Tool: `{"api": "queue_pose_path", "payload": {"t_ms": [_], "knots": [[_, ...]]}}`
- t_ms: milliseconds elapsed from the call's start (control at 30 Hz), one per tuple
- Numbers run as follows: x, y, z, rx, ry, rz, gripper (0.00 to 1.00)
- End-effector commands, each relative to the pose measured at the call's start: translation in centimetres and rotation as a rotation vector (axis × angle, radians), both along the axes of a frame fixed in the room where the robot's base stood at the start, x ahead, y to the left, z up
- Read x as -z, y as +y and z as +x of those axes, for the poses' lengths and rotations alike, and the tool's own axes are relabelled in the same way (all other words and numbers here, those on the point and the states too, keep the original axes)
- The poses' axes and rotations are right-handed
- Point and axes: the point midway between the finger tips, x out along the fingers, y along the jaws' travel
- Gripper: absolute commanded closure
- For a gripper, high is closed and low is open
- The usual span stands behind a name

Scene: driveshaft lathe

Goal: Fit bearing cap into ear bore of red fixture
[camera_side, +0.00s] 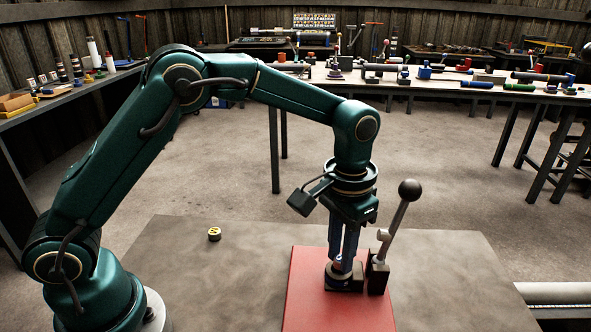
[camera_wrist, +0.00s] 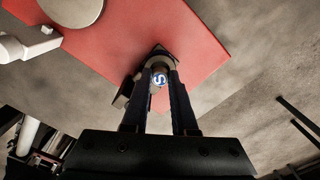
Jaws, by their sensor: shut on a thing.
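The red fixture plate (camera_side: 312,306) lies on the grey table and also shows in the wrist view (camera_wrist: 105,35). A dark block (camera_side: 345,284) stands on it. My gripper (camera_side: 341,264) points straight down over this block, its fingertips at or just above it. In the wrist view my gripper (camera_wrist: 160,78) is closed around a small round cap (camera_wrist: 159,79) with a blue and white S-like mark on its face. The ear bore is hidden by the fingers and the cap. I cannot tell whether the cap is inside it.
A lever with a black ball knob (camera_side: 409,190) rises close to the right of my gripper. A small yellow round piece with dark marks (camera_side: 214,234) lies on the table (camera_side: 180,275) to the left. The table left of the plate is otherwise mostly clear.

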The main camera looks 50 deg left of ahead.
Motion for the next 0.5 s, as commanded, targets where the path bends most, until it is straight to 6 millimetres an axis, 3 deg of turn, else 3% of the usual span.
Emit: {"api": "queue_pose_path", "payload": {"t_ms": [500], "knots": [[0.95,0.00,-0.01,0.000,0.002,0.000,1.00]]}}
